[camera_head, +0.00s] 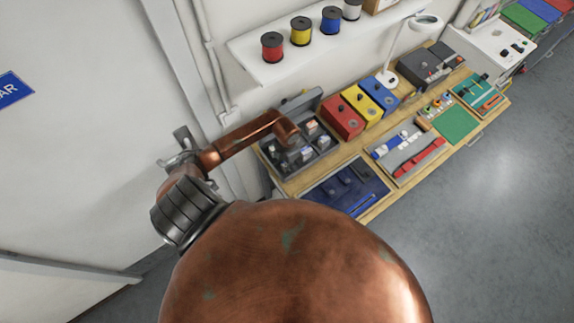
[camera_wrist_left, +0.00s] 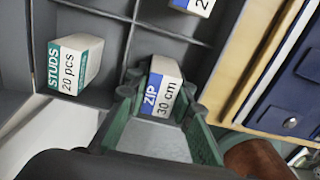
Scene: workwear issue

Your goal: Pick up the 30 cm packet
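The 30 cm packet (camera_wrist_left: 163,88) is a small white box with a blue ZIP band. It stands in a compartment of the grey divided case (camera_wrist_left: 98,35), whose lid is open in the head view (camera_head: 302,101). My left gripper (camera_wrist_left: 164,98) is open, with its green fingers on either side of the packet. I cannot make out firm contact on both sides. In the head view my left arm reaches over the case, and its fingers are mostly hidden there. My right gripper is not in view.
A STUDS 20 pcs packet (camera_wrist_left: 76,66) stands in the compartment to the left. Another blue-banded packet (camera_wrist_left: 193,5) is partly cut off behind. Compartment walls stand close around the fingers. Red (camera_head: 342,118), yellow and blue boxes stand right of the case on the bench.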

